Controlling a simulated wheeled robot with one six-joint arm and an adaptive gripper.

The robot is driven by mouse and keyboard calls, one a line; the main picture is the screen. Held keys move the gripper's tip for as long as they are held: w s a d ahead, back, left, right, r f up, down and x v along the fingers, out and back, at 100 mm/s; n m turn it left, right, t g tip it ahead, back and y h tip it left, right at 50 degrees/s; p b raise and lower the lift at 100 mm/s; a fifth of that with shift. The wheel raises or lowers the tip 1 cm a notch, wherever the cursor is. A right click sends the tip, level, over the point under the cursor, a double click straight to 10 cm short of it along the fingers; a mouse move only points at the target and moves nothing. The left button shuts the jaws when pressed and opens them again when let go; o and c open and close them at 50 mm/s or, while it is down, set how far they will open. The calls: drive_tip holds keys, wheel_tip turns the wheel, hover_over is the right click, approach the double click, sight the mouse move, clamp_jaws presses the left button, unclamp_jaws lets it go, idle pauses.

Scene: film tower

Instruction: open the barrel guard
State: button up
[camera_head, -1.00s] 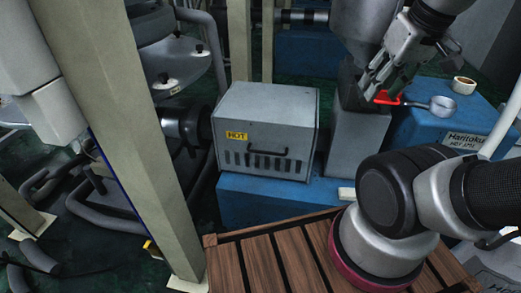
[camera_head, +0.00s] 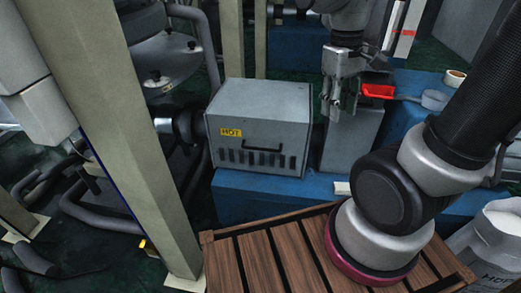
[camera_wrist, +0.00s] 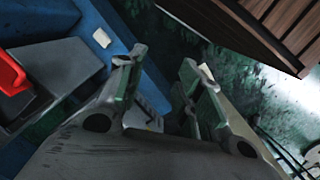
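The barrel guard (camera_head: 258,122) is a grey box with a yellow HOT label (camera_head: 231,132), a row of vent slots and a dark bar handle (camera_head: 262,149) on its front. It sits shut on the blue machine base, left of my gripper. My gripper (camera_head: 341,112) points down in front of a grey block, to the right of the guard and apart from the handle. In the wrist view my gripper's fingers (camera_wrist: 160,72) are spread with nothing between them. The guard is not clearly seen in the wrist view.
A red part (camera_head: 378,91) lies just right of my gripper and also shows in the wrist view (camera_wrist: 10,74). The blue base (camera_head: 265,197) runs under the guard. A beige post (camera_head: 140,140) stands at left. A slatted wooden platform (camera_head: 250,262) is in front.

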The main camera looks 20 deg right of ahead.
drive_tip(key=w+a+f+n+g+h, duration=0.1)
drive_tip(key=w+f+n+g+h, duration=0.1)
drive_tip(key=w+f+n+h, duration=0.55)
drive_tip(key=w+a+f+n+g+h, duration=0.15)
drive_tip(key=w+f+n, duration=0.3)
drive_tip(key=f, duration=0.55)
drive_tip(key=n+t+h, duration=0.2)
drive_tip(key=n+t, duration=1.3)
drive_tip(key=n, duration=1.6)
approach(261, 149)
drive_tip(key=f+x, duration=0.1)
drive_tip(key=x, duration=0.9)
drive_tip(key=shift+w+r, duration=0.2)
drive_tip(key=shift+w, duration=0.1)
drive_tip(key=shift+d, duration=0.1)
clamp_jaws()
